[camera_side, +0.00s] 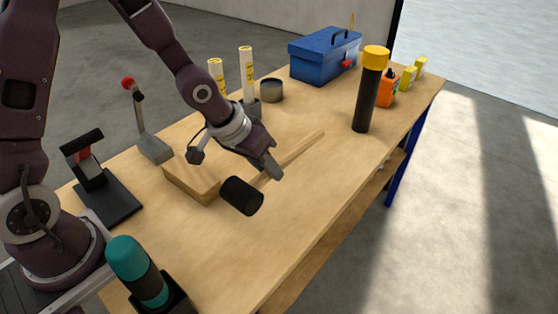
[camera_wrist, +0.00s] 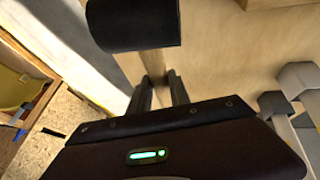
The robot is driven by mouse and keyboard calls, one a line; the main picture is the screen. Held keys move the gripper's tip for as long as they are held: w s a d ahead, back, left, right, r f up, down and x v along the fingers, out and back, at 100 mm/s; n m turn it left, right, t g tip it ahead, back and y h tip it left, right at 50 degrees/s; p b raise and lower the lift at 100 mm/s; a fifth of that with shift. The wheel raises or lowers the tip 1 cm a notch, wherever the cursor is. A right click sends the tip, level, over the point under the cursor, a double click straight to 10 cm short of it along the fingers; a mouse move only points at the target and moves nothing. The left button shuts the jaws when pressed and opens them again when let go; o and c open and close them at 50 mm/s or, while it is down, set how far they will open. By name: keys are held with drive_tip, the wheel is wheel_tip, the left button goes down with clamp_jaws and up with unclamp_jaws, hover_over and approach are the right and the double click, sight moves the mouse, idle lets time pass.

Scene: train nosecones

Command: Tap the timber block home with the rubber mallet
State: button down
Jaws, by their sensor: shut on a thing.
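The rubber mallet has a black cylindrical head (camera_side: 242,196) and a long pale wooden handle (camera_side: 303,147). My gripper (camera_side: 272,171) is shut on the handle close to the head. In the wrist view, the black head (camera_wrist: 132,24) is at the top, and the handle (camera_wrist: 153,62) runs down between my fingers (camera_wrist: 160,90). The timber block (camera_side: 190,183) lies on the bench to the left of the head in the side view. The head appears close beside the block's near right end; I cannot tell whether they touch.
The wooden bench (camera_side: 335,185) is clear to the right of the mallet. A black stand (camera_side: 105,190) and red-knobbed lever (camera_side: 138,120) are left. A teal-topped cylinder (camera_side: 135,268) is in front. A yellow-capped black tube (camera_side: 370,90) and blue toolbox (camera_side: 325,55) stand farther back.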

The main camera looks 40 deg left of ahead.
drive_tip(key=shift+f, duration=0.1)
drive_tip(key=f, duration=0.2)
drive_tip(key=a+f, duration=0.1)
drive_tip(key=f, duration=0.1)
drive_tip(key=a+f, duration=0.1)
drive_tip(key=f, duration=0.1)
drive_tip(key=shift+a, duration=0.2)
drive_tip(key=shift+a+f, duration=0.4)
drive_tip(key=shift+a, duration=0.15)
drive_tip(key=shift+a, duration=0.1)
drive_tip(key=shift+a, duration=1.4)
drive_tip(key=shift+d, duration=0.7)
